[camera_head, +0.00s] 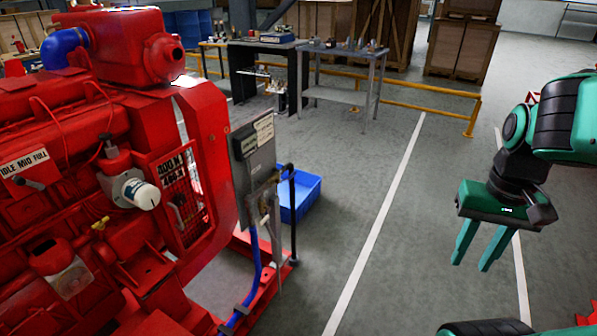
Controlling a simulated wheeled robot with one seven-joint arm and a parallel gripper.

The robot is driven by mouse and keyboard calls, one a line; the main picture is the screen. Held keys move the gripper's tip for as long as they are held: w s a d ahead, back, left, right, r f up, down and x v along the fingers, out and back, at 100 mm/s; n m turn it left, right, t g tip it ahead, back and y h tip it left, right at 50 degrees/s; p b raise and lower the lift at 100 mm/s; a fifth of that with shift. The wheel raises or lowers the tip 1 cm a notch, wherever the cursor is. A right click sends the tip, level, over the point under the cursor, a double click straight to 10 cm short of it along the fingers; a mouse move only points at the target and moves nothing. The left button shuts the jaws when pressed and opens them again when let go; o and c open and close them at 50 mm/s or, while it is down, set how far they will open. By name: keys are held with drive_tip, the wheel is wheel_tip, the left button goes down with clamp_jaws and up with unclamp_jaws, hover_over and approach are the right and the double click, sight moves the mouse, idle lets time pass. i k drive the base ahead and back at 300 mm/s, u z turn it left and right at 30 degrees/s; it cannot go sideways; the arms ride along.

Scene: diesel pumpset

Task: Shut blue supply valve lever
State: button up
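The red diesel pumpset (80,110) fills the left side of the view. A blue hose (256,270) runs down from below the grey control box (252,155) to the red base frame (270,290). I cannot pick out a blue valve lever for certain; any handle near the hose is too small to tell. My gripper (470,267) hangs at the right with its two teal fingers pointing down and apart. Nothing is between them. It is well to the right of the pumpset, over open floor, and touches nothing.
A blue crate (300,197) sits on the floor behind the control box. A dark upright post (293,215) stands at the frame's end. Workbenches (345,53), a yellow rail (425,90) and wooden crates (465,40) are at the back. The grey floor between gripper and pumpset is clear.

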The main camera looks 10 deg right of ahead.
sight(293, 174)
drive_tip(key=i, duration=0.45)
drive_tip(key=u, duration=0.05)
drive_tip(key=k, duration=1.25)
drive_tip(key=u, duration=0.4)
drive_tip(key=i, duration=1.9)
drive_tip(key=z, duration=0.65)
